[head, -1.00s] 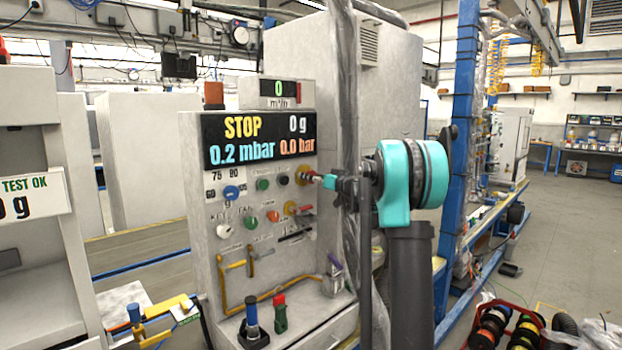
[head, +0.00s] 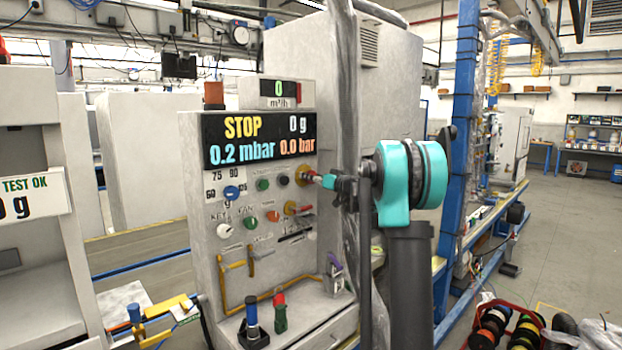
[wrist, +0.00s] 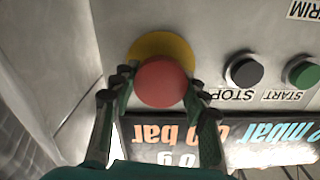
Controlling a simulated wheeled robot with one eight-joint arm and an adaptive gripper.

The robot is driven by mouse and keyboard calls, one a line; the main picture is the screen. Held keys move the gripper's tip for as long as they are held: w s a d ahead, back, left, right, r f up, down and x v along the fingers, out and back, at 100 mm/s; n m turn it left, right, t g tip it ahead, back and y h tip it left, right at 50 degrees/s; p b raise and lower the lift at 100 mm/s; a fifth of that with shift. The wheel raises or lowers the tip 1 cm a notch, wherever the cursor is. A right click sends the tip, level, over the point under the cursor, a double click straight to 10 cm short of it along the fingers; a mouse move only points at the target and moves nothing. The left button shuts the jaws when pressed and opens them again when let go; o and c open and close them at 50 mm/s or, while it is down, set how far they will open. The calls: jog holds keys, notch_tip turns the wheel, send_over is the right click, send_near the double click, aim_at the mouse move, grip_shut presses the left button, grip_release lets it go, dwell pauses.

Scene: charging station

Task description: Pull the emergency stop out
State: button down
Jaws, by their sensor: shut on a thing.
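The emergency stop is a round red button (wrist: 162,83) on a yellow base (wrist: 160,49), near the panel's edge in the wrist view. In the head view its yellow base (head: 302,175) shows at the right side of the control panel, with the red part mostly hidden by my gripper. My gripper (wrist: 160,86) has its green fingers on both sides of the red button and is shut on it. In the head view my gripper (head: 328,182) reaches the button from the right.
The black STOP button (wrist: 243,70) and green START button (wrist: 302,72) sit beside it. The grey control panel (head: 205,250) carries several knobs, valves and a display (head: 259,139). A grey hose or post (head: 345,100) stands close by my arm. Open floor (head: 560,220) lies at the right.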

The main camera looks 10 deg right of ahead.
jog(key=shift+v, duration=0.8)
jog(key=c, duration=0.8)
grip_release()
jog(key=shift+d, duration=0.1)
jog(key=v, duration=1.2)
